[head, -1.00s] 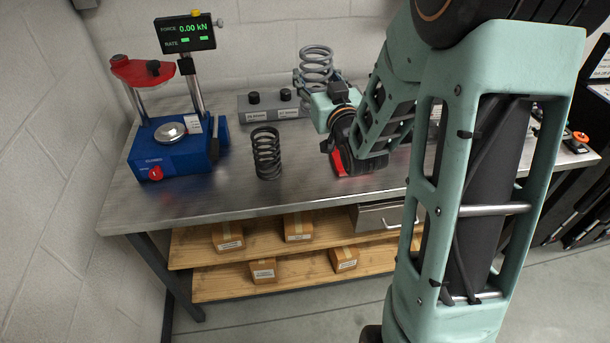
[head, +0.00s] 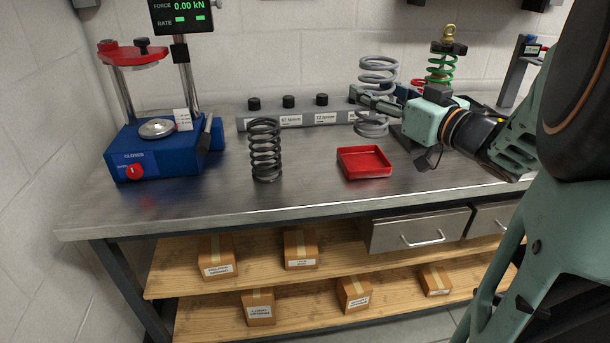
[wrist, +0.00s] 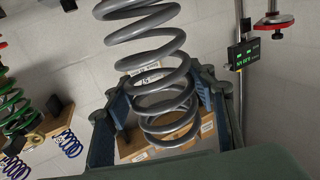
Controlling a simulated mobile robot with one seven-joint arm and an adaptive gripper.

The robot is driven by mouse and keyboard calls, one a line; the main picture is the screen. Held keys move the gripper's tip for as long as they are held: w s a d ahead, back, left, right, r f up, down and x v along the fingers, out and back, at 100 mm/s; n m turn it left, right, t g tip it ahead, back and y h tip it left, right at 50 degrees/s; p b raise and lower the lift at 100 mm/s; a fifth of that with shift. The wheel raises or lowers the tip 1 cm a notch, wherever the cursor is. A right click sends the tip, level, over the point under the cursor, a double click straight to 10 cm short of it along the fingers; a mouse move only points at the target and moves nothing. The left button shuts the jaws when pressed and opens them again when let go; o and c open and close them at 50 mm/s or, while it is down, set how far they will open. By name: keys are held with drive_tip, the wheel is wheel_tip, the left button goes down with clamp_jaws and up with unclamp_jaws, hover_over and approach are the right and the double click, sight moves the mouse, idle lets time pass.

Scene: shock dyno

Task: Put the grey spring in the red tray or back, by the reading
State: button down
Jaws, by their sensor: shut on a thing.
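The grey spring (head: 378,66) is upright in my gripper (head: 376,103), at the right end of the rack. My gripper is shut on its middle; coils show above and below the fingers. The wrist view also shows the grey spring (wrist: 165,50) between the two finger pads of my gripper (wrist: 160,110). The red tray (head: 364,173) sits empty on the bench, below and in front of the spring, apart from it. The blue spring tester (head: 160,155) stands at the left with a bare round plate. Its display (head: 183,14) reads FORCE 0.00 kN, with two green bars beside RATE.
A black spring (head: 265,150) stands on the bench left of the tray. A grey rack (head: 300,120) with black knobs and labels runs behind it. A green spring assembly (head: 442,68) stands at the back right. The front of the bench (head: 215,205) is clear.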

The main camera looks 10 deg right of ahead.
drive_tip(key=shift+s+d+f, duration=0.2)
drive_tip(key=shift+s+d, duration=0.05)
drive_tip(key=w+a+f+b, duration=0.2)
drive_tip(key=a+f, duration=0.1)
drive_tip(key=f, duration=0.1)
drive_tip(key=w+a+f+b, duration=0.2)
drive_tip(key=w+a+f, duration=0.1)
drive_tip(key=a+f, duration=0.1)
drive_tip(key=w+a+f+b, duration=0.2)
drive_tip(key=a+f, duration=0.2)
drive_tip(key=shift+w+a+f+b, duration=0.25)
drive_tip(key=shift+w+f+b, duration=0.05)
drive_tip(key=shift+w+b, duration=0.1)
drive_tip(key=shift+s+f, duration=0.1)
drive_tip(key=shift+f, duration=0.05)
drive_tip(key=shift+f, duration=0.1)
drive_tip(key=shift+f, duration=0.15)
drive_tip(key=c, duration=0.9)
unclamp_jaws()
drive_tip(key=shift+o, duration=0.2)
